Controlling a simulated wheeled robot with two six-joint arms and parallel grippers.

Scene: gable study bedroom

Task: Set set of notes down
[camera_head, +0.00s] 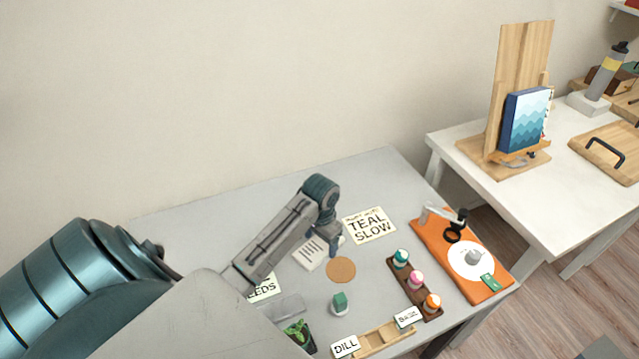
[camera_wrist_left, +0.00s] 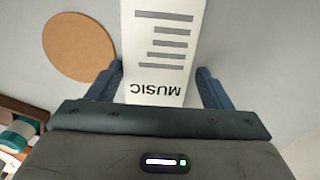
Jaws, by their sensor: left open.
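The set of notes (camera_wrist_left: 160,42) is a pale sheet with grey bars and the word MUSIC. In the left wrist view it lies between the two blue fingers of my left gripper (camera_wrist_left: 160,90), with a gap on each side near the fingertips. In the head view the set of notes (camera_head: 311,254) lies on the grey table (camera_head: 210,222), partly hidden by my left arm. My left gripper (camera_head: 335,247) is open at its right edge, low over the table. My right gripper is in neither view.
A round cork mat (camera_head: 341,270) lies close beside the gripper. A brown rack (camera_head: 414,289) with several coloured bottles, an orange board (camera_head: 462,262) and a wooden tray (camera_head: 379,338) stand nearby. The table's back left is clear.

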